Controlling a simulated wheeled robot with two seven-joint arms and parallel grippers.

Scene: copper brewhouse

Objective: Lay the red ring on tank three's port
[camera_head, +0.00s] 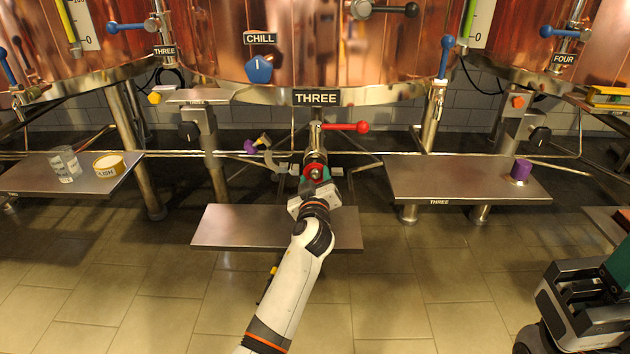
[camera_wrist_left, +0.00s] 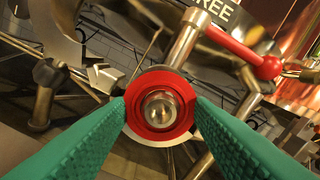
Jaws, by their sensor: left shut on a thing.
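The red ring (camera_head: 316,171) is between the fingers of my left gripper (camera_head: 315,180), below tank three (camera_head: 330,50) and its THREE sign. In the left wrist view the green fingertips are shut on the red ring (camera_wrist_left: 160,80) from both sides. The ring faces the camera, and the round metal end of tank three's port (camera_wrist_left: 160,107) shows through its middle. Whether the ring touches the port's face is not clear. My right gripper (camera_head: 585,300) is at the right edge, partly cut off, and its fingers are not clear.
A red-handled valve (camera_head: 345,127) sits just above the port. A bare steel shelf (camera_head: 230,228) is below. The right shelf (camera_head: 440,180) holds a purple cylinder (camera_head: 521,172); the left shelf (camera_head: 30,178) holds a glass (camera_head: 66,165) and a round tin (camera_head: 109,166).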

